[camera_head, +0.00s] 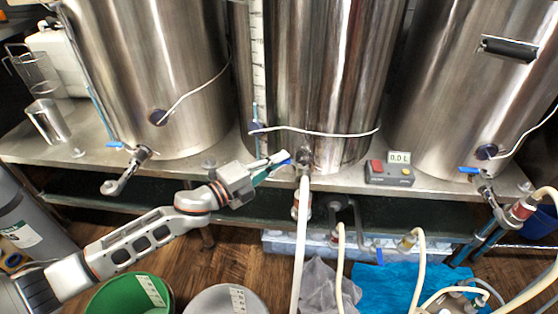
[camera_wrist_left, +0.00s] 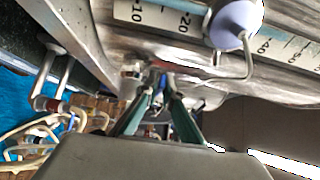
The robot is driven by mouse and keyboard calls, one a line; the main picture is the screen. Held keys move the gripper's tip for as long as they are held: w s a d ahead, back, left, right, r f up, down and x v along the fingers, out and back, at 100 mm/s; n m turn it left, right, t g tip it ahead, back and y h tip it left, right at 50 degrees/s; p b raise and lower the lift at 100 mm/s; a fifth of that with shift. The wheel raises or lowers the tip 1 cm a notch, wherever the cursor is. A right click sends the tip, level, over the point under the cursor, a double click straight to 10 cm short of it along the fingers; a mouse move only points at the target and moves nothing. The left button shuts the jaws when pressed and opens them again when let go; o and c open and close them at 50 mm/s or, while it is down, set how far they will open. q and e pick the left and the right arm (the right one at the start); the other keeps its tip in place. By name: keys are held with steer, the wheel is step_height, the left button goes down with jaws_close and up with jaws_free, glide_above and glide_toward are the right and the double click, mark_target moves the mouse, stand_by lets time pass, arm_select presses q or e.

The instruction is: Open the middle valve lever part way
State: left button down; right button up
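The middle valve sits low on the front of the middle steel tank (camera_head: 318,90), with a pale hose running down from it. Its blue lever (camera_head: 283,157) points left. My left gripper (camera_head: 270,168) comes in from the left, its tips right at the lever. In the left wrist view, my two teal fingers (camera_wrist_left: 160,97) stand apart, with the blue lever (camera_wrist_left: 161,80) at or just beyond the gap between their tips. Whether they touch it is hard to tell. My right gripper is not in view.
Steel tanks stand left (camera_head: 150,75) and right (camera_head: 470,90), with their own blue-levered valves. A control box (camera_head: 389,174) reading 0.0 L sits on the shelf right of the middle valve. Hoses hang in front. A green bucket (camera_head: 130,293) and a grey bucket (camera_head: 225,301) stand below.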

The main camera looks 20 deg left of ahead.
mark_target(284, 163)
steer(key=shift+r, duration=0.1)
arm_select(q)
steer(key=shift+s+d+r+n+y+p, duration=0.1)
steer(key=shift+s+r+n+y+p, duration=0.15)
steer(key=shift+y, duration=0.25)
steer(key=shift+n+t, duration=0.25)
steer(key=shift+t, duration=0.05)
steer(key=n+y, duration=0.1)
steer(key=y, duration=0.1)
steer(key=s+d+n+t+y, duration=0.1)
steer(key=n+y, duration=0.1)
steer(key=y, duration=0.1)
steer(key=s+n+y, duration=0.1)
steer(key=y, duration=0.1)
steer(key=shift+s+d+f+n+t+y, duration=0.25)
steer(key=shift+f+n+t+y, duration=0.05)
steer(key=shift+n+y, duration=0.1)
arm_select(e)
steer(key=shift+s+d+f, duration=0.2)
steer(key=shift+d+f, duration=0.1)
arm_select(q)
steer(key=c, duration=2.2)
jaws_free()
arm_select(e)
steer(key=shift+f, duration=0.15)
